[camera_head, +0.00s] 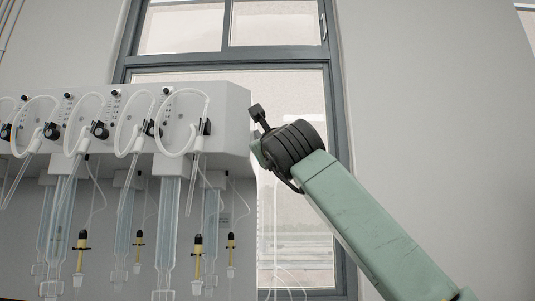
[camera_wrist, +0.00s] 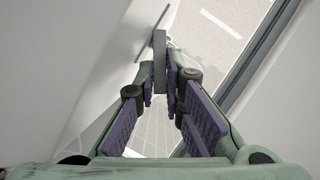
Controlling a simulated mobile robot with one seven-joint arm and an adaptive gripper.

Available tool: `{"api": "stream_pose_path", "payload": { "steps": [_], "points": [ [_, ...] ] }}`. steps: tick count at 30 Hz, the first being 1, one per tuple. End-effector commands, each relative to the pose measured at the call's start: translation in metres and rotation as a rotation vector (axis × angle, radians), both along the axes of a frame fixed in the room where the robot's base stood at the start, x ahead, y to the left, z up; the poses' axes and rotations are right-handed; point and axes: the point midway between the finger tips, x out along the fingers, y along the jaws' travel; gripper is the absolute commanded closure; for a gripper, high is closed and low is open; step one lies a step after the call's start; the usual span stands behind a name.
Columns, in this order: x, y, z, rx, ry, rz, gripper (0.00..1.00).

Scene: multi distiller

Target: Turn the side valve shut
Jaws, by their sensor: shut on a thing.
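The side valve's grey flat handle (camera_wrist: 160,50) shows in the wrist view, sticking out beside the pale side wall of the distiller. My gripper (camera_wrist: 160,80) has its purple-padded fingers closed on the handle, one fingertip on each side. In the head view, the distiller's white housing (camera_head: 229,125) fills the left half, and my arm reaches its right side from the lower right. The valve itself is hidden there, and my gripper is mostly hidden behind my black wrist joint.
White looped tubes (camera_head: 182,122), black knobs and hanging glass columns (camera_head: 168,225) line the distiller's front, left of my arm. A dark-framed window (camera_head: 230,62) stands behind. The plain wall (camera_head: 435,110) to the right is clear.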

Motion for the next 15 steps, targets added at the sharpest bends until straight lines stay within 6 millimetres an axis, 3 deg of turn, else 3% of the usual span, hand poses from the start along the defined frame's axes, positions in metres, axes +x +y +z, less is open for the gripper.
{"api": "stream_pose_path", "payload": {
  "steps": [15],
  "points": [
    [0.0002, 0.0019, -0.0008, 0.036, 0.001, 0.0, 1.0]
  ]
}}
